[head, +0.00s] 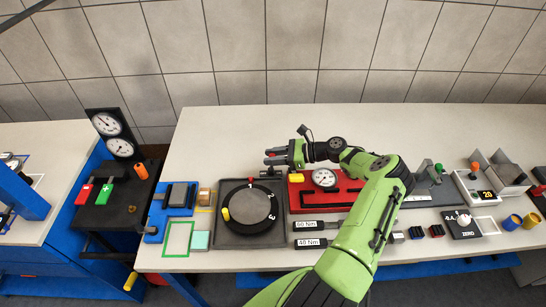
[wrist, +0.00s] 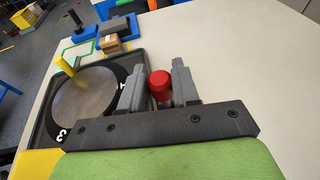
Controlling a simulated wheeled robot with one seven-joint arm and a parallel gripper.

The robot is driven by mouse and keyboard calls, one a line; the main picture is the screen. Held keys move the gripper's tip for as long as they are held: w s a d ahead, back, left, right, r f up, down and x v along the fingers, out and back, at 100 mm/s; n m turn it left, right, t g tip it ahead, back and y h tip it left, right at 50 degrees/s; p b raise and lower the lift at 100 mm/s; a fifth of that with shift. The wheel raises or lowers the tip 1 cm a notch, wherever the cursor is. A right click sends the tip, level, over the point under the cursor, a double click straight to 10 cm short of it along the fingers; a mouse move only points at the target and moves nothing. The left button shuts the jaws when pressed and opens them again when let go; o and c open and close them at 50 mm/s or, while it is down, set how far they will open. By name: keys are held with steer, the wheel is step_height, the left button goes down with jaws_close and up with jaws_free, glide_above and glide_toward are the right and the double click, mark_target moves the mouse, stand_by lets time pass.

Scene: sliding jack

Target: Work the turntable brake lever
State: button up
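The turntable (head: 248,207) is a round grey disc with a black numbered rim, set in a dark square tray, with a yellow peg (head: 226,214) standing on it. It also shows at the left of the wrist view (wrist: 84,92). A red knob (wrist: 159,86), which looks like the brake lever's, sits between the fingers of my gripper (wrist: 158,82), with no clear gap on either side. In the head view my gripper (head: 273,157) is just behind the tray's back right corner, pointing left. The lever's shaft is hidden.
A red block with a dial gauge (head: 323,178) stands right of the turntable, under my arm. A blue fixture (head: 158,223) and a small tan box (head: 205,197) are to its left. Two torque-marked bars (head: 318,227) lie in front. The table behind is clear.

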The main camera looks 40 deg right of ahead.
steer(key=o, duration=0.4)
steer(key=b+v, duration=0.1)
steer(key=v, duration=1.4)
steer(key=shift+s+d+r, duration=0.1)
steer(key=shift+s+d, duration=0.15)
steer(key=shift+s, duration=0.05)
